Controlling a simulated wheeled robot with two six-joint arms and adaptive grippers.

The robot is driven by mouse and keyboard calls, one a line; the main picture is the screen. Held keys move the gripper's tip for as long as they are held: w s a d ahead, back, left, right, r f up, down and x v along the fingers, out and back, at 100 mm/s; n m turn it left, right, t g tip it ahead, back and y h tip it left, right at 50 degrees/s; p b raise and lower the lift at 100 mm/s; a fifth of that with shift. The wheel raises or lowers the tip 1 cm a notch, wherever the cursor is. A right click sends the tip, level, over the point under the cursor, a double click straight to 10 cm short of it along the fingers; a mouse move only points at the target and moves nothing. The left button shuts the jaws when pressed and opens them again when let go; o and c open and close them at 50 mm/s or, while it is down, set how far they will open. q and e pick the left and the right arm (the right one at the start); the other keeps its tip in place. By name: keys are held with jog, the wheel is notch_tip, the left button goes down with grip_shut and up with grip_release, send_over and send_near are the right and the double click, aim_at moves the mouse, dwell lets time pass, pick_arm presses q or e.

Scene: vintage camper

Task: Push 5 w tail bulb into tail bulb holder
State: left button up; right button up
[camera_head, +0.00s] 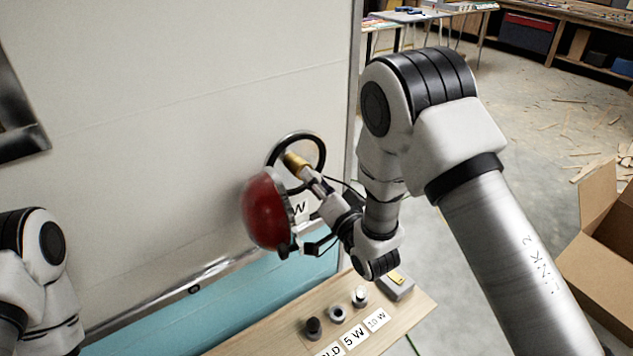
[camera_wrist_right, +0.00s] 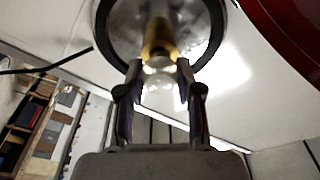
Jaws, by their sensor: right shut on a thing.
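My right gripper (camera_head: 308,178) is shut on a clear glass bulb (camera_wrist_right: 159,84), which sits between the two fingertips in the right wrist view. A brass-coloured cylinder (camera_head: 295,164) stands beyond the glass, in line with it. It lies inside the round, black-rimmed tail bulb holder (camera_head: 322,150) on the camper wall. The holder's metal bowl (camera_wrist_right: 195,30) shows behind the brass in the wrist view. I cannot tell whether the brass is the bulb's base or the socket, nor how deep the bulb sits. My left gripper is outside the views; only part of that arm shows.
A red domed lens (camera_head: 265,212) hangs at the left, close to my right gripper. Below, a wooden bench (camera_head: 275,345) bears small round stands, labels reading "5 W" and "10 W", and a grey box (camera_head: 397,286). An open cardboard box (camera_head: 605,240) stands at the right.

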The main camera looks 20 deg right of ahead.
jog(key=shift+w+a, duration=0.15)
jog(key=shift+w, duration=0.15)
dwell(0.4)
jog(key=o, duration=1.2)
jog(key=shift+s, duration=0.15)
